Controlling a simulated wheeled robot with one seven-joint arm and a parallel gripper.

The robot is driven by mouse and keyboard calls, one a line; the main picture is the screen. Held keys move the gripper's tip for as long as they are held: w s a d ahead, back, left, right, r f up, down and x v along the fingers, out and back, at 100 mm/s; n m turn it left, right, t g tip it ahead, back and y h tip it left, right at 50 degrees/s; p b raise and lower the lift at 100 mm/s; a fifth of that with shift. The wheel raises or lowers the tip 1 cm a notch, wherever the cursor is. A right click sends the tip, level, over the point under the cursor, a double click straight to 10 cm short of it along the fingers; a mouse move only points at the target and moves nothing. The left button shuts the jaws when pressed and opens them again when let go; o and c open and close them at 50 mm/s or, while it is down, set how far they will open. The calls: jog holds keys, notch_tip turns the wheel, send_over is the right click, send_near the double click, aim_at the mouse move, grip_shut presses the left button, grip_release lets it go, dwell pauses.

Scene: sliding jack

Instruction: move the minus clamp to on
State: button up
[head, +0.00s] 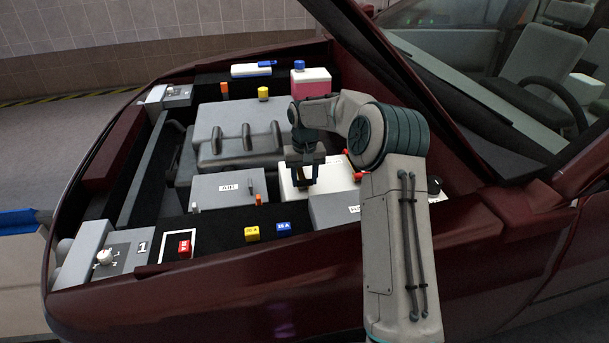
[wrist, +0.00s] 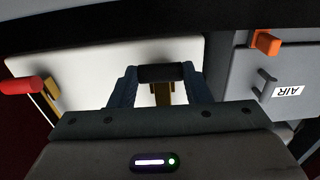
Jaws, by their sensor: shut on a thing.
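My gripper (wrist: 160,84) is shut on the black handle (wrist: 160,73) of the minus clamp, a dark cylinder lying crosswise between the two blue-grey fingers. The clamp's brass part (wrist: 164,94) shows below the handle in the wrist view. Both lie over the white battery (wrist: 100,66). In the head view my gripper (head: 303,172) is over the left part of the battery (head: 330,176), with a bit of brass between the fingers. The fingers mostly hide the clamp there. I cannot tell whether the clamp touches its post.
A red handle (wrist: 20,85) with brass beside it is at the battery's other end. The grey AIR box (head: 228,187) with an orange tab (wrist: 266,42) stands close to my gripper. Fuses (head: 252,233) lie along the front edge. The engine cover (head: 238,130) is behind.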

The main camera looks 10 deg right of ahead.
jog(key=o, duration=1.4)
jog(key=shift+s+f, duration=0.15)
notch_tip(320, 180, up, 14)
jog(key=p, duration=0.1)
jog(key=shift+p, duration=0.3)
jog(key=shift+a, duration=0.1)
jog(key=s+a+r+t+h+p, duration=0.1)
jog(key=s+r+p, duration=0.1)
jog(key=s+r, duration=0.5)
jog(key=s+r+p, duration=0.2)
jog(key=s+r, duration=0.1)
jog(key=s, duration=0.9)
jog(key=s+d+f+t+y+p, duration=0.1)
jog(key=s+f+p, duration=0.1)
jog(key=s, duration=1.6)
jog(key=shift+s+d+f+t+p, duration=0.15)
jog(key=shift+s+f+t+p, duration=0.2)
jog(key=shift+p, duration=0.55)
